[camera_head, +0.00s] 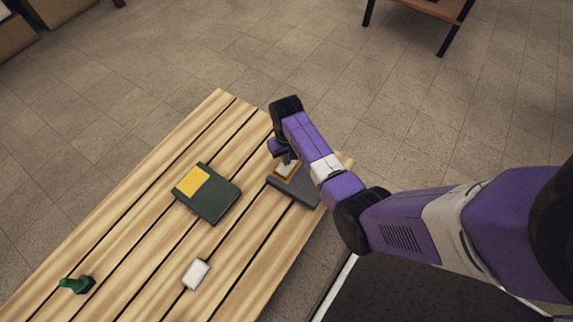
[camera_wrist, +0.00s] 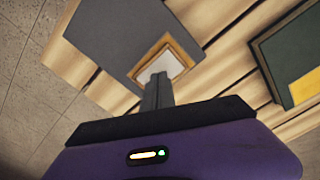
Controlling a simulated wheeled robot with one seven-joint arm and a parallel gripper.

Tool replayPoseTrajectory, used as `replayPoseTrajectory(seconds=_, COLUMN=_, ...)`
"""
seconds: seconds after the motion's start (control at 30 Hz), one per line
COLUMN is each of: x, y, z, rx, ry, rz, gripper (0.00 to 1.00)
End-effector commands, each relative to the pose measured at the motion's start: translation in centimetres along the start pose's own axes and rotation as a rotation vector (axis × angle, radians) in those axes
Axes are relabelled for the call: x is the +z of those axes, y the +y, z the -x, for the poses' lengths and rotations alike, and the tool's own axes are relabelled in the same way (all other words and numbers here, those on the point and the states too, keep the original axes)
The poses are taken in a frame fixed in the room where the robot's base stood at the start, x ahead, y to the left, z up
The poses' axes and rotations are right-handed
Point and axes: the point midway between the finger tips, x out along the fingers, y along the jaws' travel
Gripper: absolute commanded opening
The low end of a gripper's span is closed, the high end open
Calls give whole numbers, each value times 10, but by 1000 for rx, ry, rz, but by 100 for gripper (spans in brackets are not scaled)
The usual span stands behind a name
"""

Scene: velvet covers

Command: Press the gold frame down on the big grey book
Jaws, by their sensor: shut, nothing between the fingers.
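The big grey book (camera_head: 296,190) lies flat near the far right end of the slatted wooden table, partly hidden by my arm. It also shows in the wrist view (camera_wrist: 115,32). The gold frame (camera_head: 278,171), with a pale centre, lies on the book near one edge; it also shows in the wrist view (camera_wrist: 190,59). My gripper (camera_head: 288,158) is shut and empty, pointing down at the frame. In the wrist view its fingertips (camera_wrist: 158,78) overlap the frame's near edge. I cannot tell whether they touch it.
A dark green book (camera_head: 215,205) with a yellow patch (camera_head: 192,181) lies left of the grey book. A small white block (camera_head: 195,274) and a green object (camera_head: 76,285) are on the table's nearer part. Bare slats lie between them.

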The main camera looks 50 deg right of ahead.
Motion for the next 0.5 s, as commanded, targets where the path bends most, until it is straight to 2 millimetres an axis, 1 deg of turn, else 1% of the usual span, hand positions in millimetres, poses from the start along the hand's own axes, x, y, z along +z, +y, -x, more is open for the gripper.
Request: replayPoseTrajectory(seconds=0.5, x=0, y=0, z=-18, rx=0, ry=-1, rz=0, gripper=0)
